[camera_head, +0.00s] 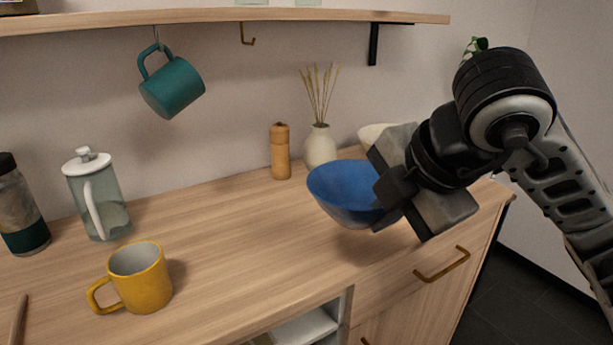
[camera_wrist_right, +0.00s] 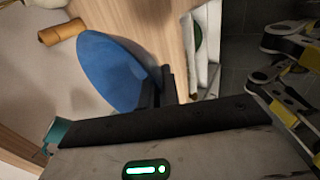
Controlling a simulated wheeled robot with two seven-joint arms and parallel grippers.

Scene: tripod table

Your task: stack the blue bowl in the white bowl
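The blue bowl (camera_head: 345,190) is tilted slightly and appears just above the counter in the head view. My right gripper (camera_head: 384,203) is shut on its right-hand rim. The blue bowl (camera_wrist_right: 108,70) also shows in the right wrist view, with the dark fingers (camera_wrist_right: 158,88) of my right gripper at its edge. The white bowl (camera_head: 374,133) stands at the back right of the counter, beyond my right gripper, which hides most of it. My left gripper is in neither view.
A cream vase (camera_head: 320,148) with dry stems and a wooden mill (camera_head: 281,152) stand behind the blue bowl. A yellow mug (camera_head: 139,277) and a glass press (camera_head: 97,195) stand at left. A teal mug (camera_head: 172,87) hangs from the shelf (camera_head: 220,15). The counter's middle (camera_head: 225,225) is clear.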

